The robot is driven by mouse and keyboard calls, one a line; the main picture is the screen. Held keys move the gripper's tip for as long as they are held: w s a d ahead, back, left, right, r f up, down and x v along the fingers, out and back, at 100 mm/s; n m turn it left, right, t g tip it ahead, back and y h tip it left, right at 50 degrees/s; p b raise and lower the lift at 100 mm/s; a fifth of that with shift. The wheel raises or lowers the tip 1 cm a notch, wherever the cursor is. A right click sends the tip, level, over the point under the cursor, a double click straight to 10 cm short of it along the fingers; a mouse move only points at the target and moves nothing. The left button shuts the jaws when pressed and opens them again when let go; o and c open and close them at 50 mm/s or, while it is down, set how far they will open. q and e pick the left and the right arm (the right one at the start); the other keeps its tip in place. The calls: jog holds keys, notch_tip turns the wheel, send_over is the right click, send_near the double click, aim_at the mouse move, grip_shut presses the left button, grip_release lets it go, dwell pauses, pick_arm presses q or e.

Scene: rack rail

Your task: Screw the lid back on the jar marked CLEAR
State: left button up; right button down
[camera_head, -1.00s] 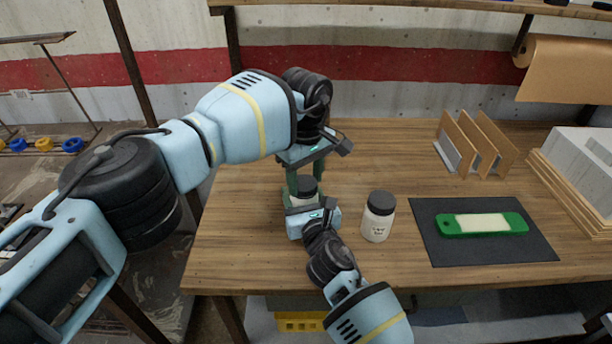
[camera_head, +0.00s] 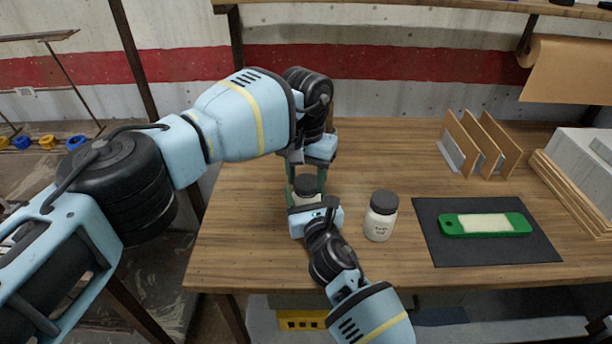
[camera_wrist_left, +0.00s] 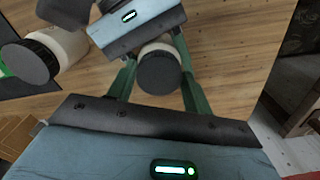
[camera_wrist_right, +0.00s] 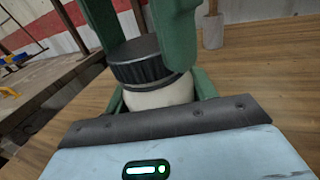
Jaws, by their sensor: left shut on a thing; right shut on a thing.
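A white jar (camera_head: 304,199) with a black lid (camera_head: 306,183) stands on the bench; its label is hidden. The lid sits on the jar's mouth in the right wrist view (camera_wrist_right: 143,62), with white body (camera_wrist_right: 160,93) below it. My left gripper (camera_head: 306,178) comes from above, its green fingers shut on the lid, one on each side in the left wrist view (camera_wrist_left: 158,85). My right gripper (camera_head: 308,205) comes from the front, low down, shut on the jar body. A second white jar (camera_head: 380,224) with a black lid stands to the right; its label is too small to read.
A dark mat (camera_head: 480,253) with a green tool (camera_head: 487,225) lies on the right. A wooden file rack (camera_head: 478,145) stands at the back right, near grey boxes (camera_head: 585,165). The bench (camera_head: 245,225) left of the held jar is clear.

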pick_arm(q)
jog(key=o, duration=0.9)
jog(key=shift+o, duration=0.2)
jog(key=shift+r, duration=0.1)
jog(key=shift+r, duration=2.2)
jog(key=o, duration=0.6)
